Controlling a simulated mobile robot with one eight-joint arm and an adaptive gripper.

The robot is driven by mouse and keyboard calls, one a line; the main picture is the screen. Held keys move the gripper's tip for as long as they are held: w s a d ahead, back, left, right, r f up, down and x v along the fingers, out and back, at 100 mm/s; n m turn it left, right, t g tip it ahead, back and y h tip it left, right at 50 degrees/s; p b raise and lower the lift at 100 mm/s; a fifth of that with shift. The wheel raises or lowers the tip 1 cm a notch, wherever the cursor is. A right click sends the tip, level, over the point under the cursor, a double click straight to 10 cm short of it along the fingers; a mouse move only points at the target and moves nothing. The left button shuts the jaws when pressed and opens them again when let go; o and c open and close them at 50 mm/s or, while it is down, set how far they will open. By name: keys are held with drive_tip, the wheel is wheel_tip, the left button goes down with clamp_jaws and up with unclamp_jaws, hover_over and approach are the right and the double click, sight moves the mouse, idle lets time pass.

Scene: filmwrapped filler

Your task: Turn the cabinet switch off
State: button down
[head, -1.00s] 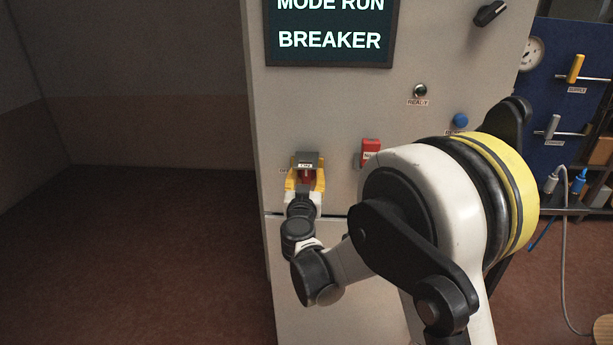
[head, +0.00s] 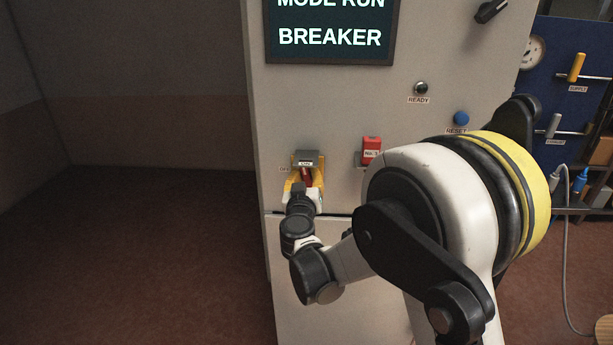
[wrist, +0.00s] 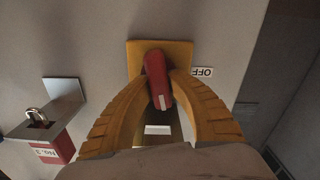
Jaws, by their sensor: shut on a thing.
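The cabinet switch has a red handle (head: 307,178) on a yellow plate at the lower left of the cabinet front. An ON label (head: 306,163) is above it and an OFF label (head: 284,169) to its left. My gripper (head: 305,186) is at the switch, partly covering it in the head view. In the wrist view, the yellow fingers of my gripper (wrist: 170,88) are shut around the red handle (wrist: 157,80), which is slightly tilted on its yellow plate (wrist: 136,58). The OFF label (wrist: 202,72) appears upside down beside the plate.
A red No. 3 padlock (head: 371,147) hangs on a bracket right of the switch. A dark READY lamp (head: 421,88), a blue RESET button (head: 460,118) and a BREAKER display (head: 330,38) are on the cabinet (head: 330,110). The floor at left is clear.

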drive_tip(key=n+b, duration=0.1)
drive_tip(key=n, duration=0.3)
drive_tip(key=shift+a+f+n, duration=0.1)
drive_tip(key=shift+a+n, duration=0.05)
drive_tip(key=shift+n, duration=0.15)
drive_tip(key=n+b, duration=0.1)
drive_tip(key=n, duration=0.2)
drive_tip(key=shift+a+n, duration=0.1)
drive_tip(key=shift+n, duration=0.2)
drive_tip(key=n+b, duration=0.1)
drive_tip(key=n, duration=0.2)
drive_tip(key=shift+f+n, duration=0.15)
drive_tip(key=shift+n, duration=0.15)
drive_tip(key=shift+n+b, duration=0.35)
drive_tip(key=shift+n, duration=1.45)
drive_tip(key=c, duration=1.3)
unclamp_jaws()
drive_tip(key=shift+f, duration=0.1)
drive_tip(key=shift+o, duration=0.2)
